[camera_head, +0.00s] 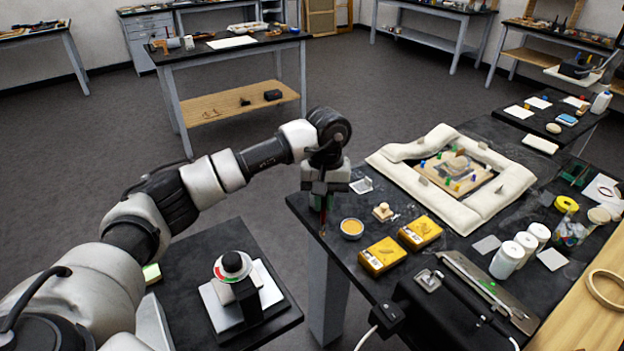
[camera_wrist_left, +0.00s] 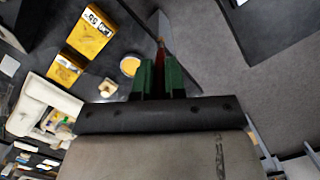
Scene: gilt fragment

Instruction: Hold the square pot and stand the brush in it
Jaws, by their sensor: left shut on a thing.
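My left gripper (camera_head: 323,198) is above the near-left corner of the black work table (camera_head: 345,262), pointing down. It is shut on the brush (camera_head: 323,216), a thin reddish stick whose lower end hangs close to the table corner. In the left wrist view the brush (camera_wrist_left: 160,52) shows between the green fingers of the gripper (camera_wrist_left: 160,78). I cannot tell whether its end touches the table. I cannot make out the square pot in either view. My right gripper is not in view.
Beside the brush are a small bowl of yellow stuff (camera_head: 352,228), a small wooden-looking piece (camera_head: 383,212) and two yellow boxes (camera_head: 382,256). White padding (camera_head: 440,205) surrounds a fragment farther back. White jars (camera_head: 507,260) stand right. A low side table (camera_head: 190,262) is at left.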

